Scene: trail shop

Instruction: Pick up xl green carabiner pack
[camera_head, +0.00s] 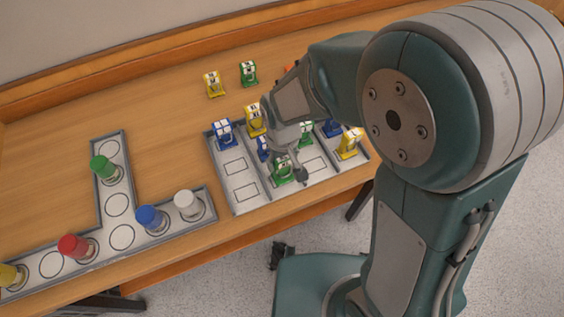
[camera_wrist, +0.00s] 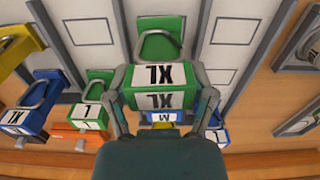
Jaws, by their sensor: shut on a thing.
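The XL green carabiner pack (camera_wrist: 160,98) is a green block with white labels reading XL and a green upright back with a metal carabiner. It sits in the middle of the wrist view, between the two fingers of my gripper (camera_wrist: 164,92). My gripper is shut on it, one finger on each side. In the head view the green pack (camera_head: 282,173) is at the front of the divided tray (camera_head: 238,207), partly covered by my gripper (camera_head: 287,160). I cannot tell whether its base touches the tray.
A blue pack (camera_head: 223,133), a yellow pack (camera_head: 350,143) and another green pack (camera_head: 306,133) stand in the tray. A yellow pack (camera_head: 213,84) and green pack (camera_head: 249,73) stand behind it.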

